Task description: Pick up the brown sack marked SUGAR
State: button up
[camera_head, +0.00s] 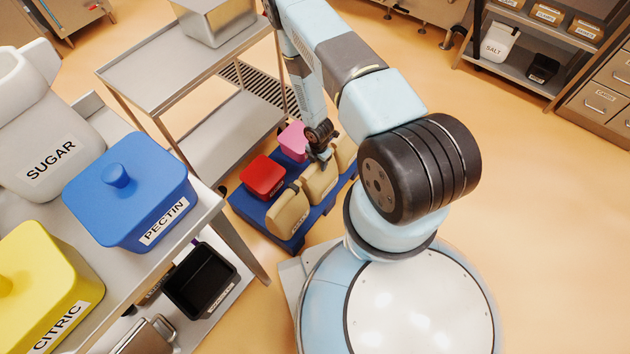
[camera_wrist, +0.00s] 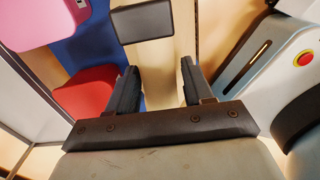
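Several brown sacks stand in a row on a blue pallet (camera_head: 270,222) low on the floor. The front sack (camera_head: 288,212) has a label too small to read; the middle sack (camera_head: 319,184) shows none that I can read, and another sack (camera_head: 345,152) is partly hidden behind my arm. I cannot tell which is marked SUGAR. My gripper (camera_head: 320,155) is at the top of the middle sack, pointing down. In the wrist view my gripper (camera_wrist: 158,88) has its two dark fingers wide apart, with a tan surface between them. I cannot tell whether they touch the sack.
A red tub (camera_head: 263,178) and a pink tub (camera_head: 293,141) sit on the pallet left of the sacks. A metal cart (camera_head: 190,60) stands behind. A bench at left holds a white SUGAR container (camera_head: 50,160) and a blue PECTIN tub (camera_head: 130,190). Floor at right is clear.

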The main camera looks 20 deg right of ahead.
grip_shut()
dwell(1.1)
